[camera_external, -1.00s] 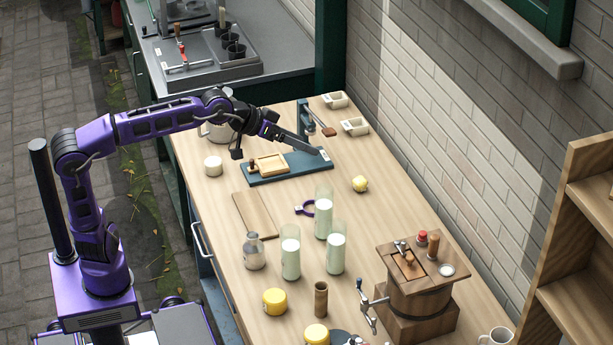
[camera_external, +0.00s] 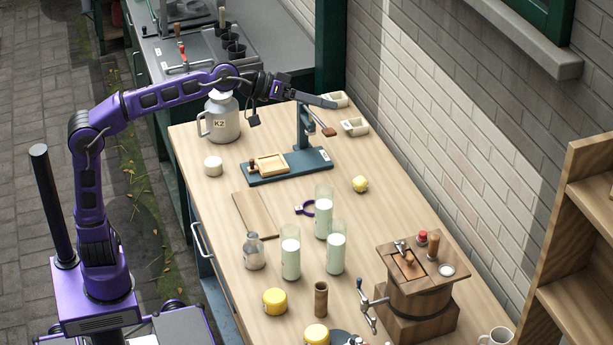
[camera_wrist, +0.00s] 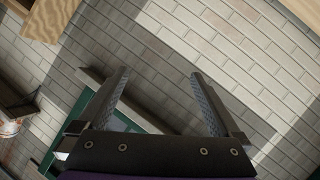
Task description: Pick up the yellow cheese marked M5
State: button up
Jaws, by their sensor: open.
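Two yellow cheeses stand near the front of the table in the external view: one yellow cheese (camera_external: 275,301) left of a brown cylinder, another yellow cheese (camera_external: 316,335) at the bottom edge, partly cut off. A smaller yellow piece (camera_external: 360,184) lies further back, near the wall side. I cannot read an M5 mark on any of them. My gripper (camera_external: 333,103) is raised over the far end of the table, above the blue press, away from all three. In the wrist view, my gripper (camera_wrist: 161,76) is open and empty, facing the brick wall.
The blue press (camera_external: 325,160), a can marked K2 (camera_external: 228,128) and white tubs (camera_external: 354,127) stand at the far end. Several milk glasses (camera_external: 336,255), a bottle (camera_external: 254,254) and a wooden churn (camera_external: 420,300) crowd the middle and front. A brick wall (camera_external: 450,140) runs along the right.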

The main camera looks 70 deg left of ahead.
jog(key=s+d+f+m+g, duration=0.3)
jog(key=f, duration=0.6)
jog(key=s+d+f+m+g, duration=0.2)
jog(key=d+f+m+g, duration=0.1)
jog(key=f, duration=0.6)
jog(key=m+t+y+p, duration=0.3)
jog(key=m+t+y, duration=0.45)
jog(key=m, duration=2.15)
send_near(268, 300)
jog(key=w, duration=0.3)
jog(key=w+a+f+g, duration=0.1)
jog(key=w, duration=0.2)
jog(key=w+f+g+y, duration=0.1)
jog(key=w, duration=0.2)
jog(key=shift+w+a+f, duration=0.25)
jog(key=shift+a, duration=0.1)
jog(key=shift+x, duration=2.7)
jog(key=shift+a+r, duration=0.1)
jog(key=shift+a, duration=0.1)
